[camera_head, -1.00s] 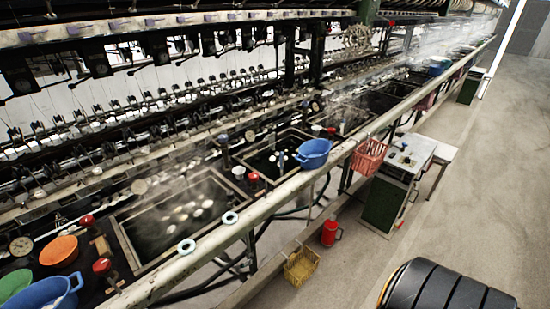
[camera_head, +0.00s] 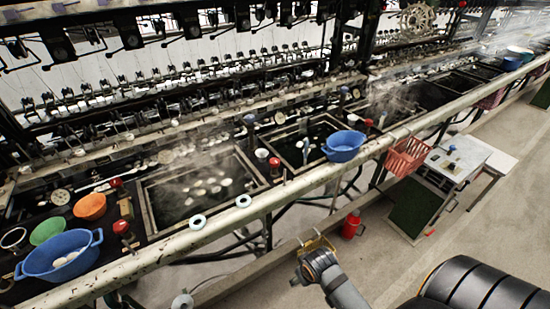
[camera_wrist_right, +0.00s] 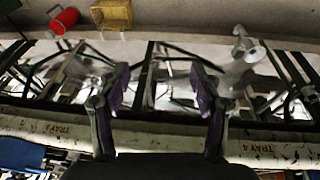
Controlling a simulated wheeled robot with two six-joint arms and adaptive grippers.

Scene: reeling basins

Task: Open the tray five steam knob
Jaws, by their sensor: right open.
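Steam knobs stand along the basin bench in the head view: a red knob (camera_head: 274,163) near the middle basin, another red knob (camera_head: 121,228) at the left, and a blue-topped one (camera_head: 249,120) farther back. I cannot tell which is tray five's. In the right wrist view, the pale front rail (camera_wrist_right: 150,142) carries a TRAY 5 label at left and TRAY 4 at right. My right gripper (camera_wrist_right: 163,95) is open and empty, its fingers over the rail's outer side. My right arm shows low in the head view. My left gripper is not in view.
A blue colander (camera_head: 343,145) and a red basket (camera_head: 407,156) sit by the rail. A blue tub (camera_head: 60,254) stands at left. A yellow basket (camera_head: 317,243) and a red can (camera_head: 351,224) are below the rail.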

